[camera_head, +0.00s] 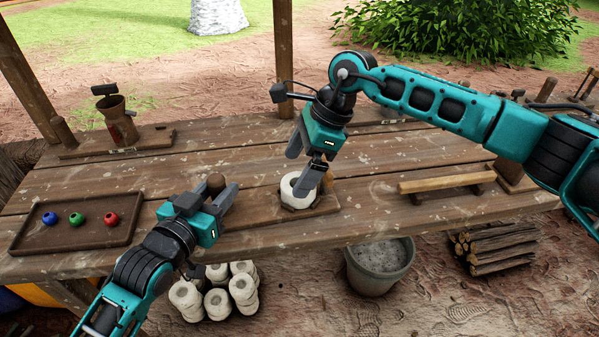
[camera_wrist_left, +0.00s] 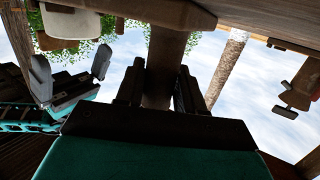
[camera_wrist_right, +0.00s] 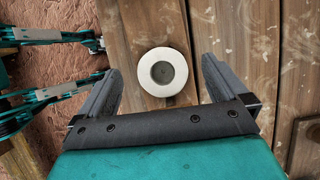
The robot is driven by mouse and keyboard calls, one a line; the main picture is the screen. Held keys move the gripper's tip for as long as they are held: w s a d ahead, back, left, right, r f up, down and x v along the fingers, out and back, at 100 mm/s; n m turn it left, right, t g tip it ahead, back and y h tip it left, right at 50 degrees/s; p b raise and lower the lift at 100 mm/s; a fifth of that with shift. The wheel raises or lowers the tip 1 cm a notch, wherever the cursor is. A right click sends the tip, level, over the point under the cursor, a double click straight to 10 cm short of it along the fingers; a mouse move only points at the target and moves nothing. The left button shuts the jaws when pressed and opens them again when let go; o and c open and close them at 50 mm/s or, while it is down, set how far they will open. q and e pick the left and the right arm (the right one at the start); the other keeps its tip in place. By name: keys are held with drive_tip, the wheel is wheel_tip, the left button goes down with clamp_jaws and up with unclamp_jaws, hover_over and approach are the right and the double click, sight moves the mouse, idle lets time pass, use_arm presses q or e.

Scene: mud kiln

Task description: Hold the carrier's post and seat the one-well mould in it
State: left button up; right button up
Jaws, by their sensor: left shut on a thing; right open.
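The carrier (camera_head: 255,219) is a low wooden board near the table's front edge, with a round-topped post (camera_head: 216,182) at its left. My left gripper (camera_head: 218,197) is shut on the post; the left wrist view shows the post (camera_wrist_left: 166,62) upright between its fingers. The mould (camera_head: 300,190) is a white ring with one dark round well, at the carrier's right part. Whether it is fully seated cannot be told. My right gripper (camera_head: 309,164) is open just above it. In the right wrist view the mould (camera_wrist_right: 163,72) lies ahead of the spread fingers, apart from both.
A dark tray (camera_head: 75,245) with blue, green and red balls lies at the left. A brown pot (camera_head: 117,118) stands on a board behind. A wooden bar on a stand (camera_head: 445,183) is at the right. A bucket (camera_head: 379,268), logs and white cylinders are below the table's front.

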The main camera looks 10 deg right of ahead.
use_arm(q)
drive_tip(key=o, duration=1.1)
drive_tip(key=v, duration=1.2)
